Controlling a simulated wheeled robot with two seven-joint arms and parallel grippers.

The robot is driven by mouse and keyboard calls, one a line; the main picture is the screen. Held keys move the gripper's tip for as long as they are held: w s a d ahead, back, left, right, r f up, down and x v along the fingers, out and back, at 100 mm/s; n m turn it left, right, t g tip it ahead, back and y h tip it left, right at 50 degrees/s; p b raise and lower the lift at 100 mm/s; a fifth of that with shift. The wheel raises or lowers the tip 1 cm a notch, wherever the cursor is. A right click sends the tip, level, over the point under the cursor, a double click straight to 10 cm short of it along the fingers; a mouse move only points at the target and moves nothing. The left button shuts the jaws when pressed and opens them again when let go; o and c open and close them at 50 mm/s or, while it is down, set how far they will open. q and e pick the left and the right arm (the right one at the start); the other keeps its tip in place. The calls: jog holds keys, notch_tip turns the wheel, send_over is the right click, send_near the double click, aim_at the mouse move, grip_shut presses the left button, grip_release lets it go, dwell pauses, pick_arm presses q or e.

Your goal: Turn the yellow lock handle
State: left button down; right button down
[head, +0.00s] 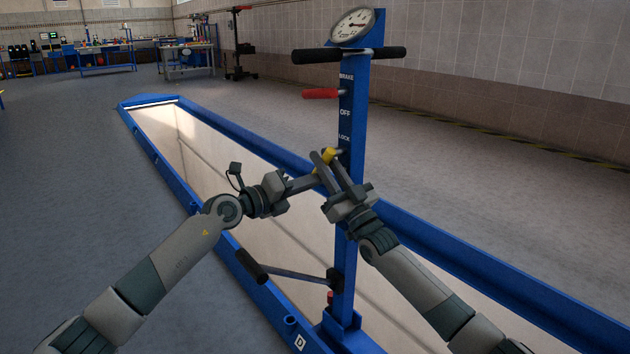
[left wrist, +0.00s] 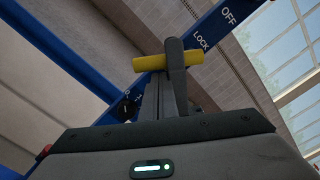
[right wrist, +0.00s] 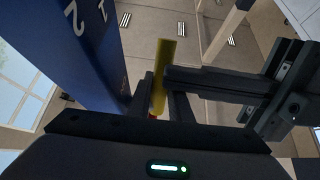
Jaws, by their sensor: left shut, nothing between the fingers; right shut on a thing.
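The yellow lock handle (head: 329,155) is a short bar on the blue post (head: 352,120), near the word LOCK in the head view. It also shows in the left wrist view (left wrist: 149,63) and stands nearly upright in the right wrist view (right wrist: 164,62). My right gripper (head: 321,154) is shut on the yellow handle, its fingers on both sides of it. My left gripper (head: 316,178) is shut and empty, its fingertips close beside the handle. In the right wrist view the left fingers (right wrist: 205,80) reach the handle from the right; contact is unclear.
A red lever (head: 320,94), a black-gripped crossbar (head: 349,55) and a gauge (head: 352,25) sit higher on the post. A lower lever with a black grip (head: 252,265) sticks out left. The blue-framed pit (head: 205,150) runs beneath; workbenches (head: 188,60) stand far back.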

jog(key=shift+f, duration=0.1)
pick_arm(q)
jog(key=shift+w+a+r, duration=0.4)
jog(key=shift+w+r, duration=0.1)
jog(key=shift+w, duration=0.05)
pick_arm(e)
jog(key=c, duration=1.6)
grip_release()
pick_arm(q)
jog(key=shift+d+f, duration=0.1)
pick_arm(e)
jog(key=shift+s+d+f, duration=0.3)
jog(key=shift+s, duration=0.05)
pick_arm(q)
jog(key=shift+s+f, duration=0.1)
pick_arm(e)
jog(key=v, duration=1.1)
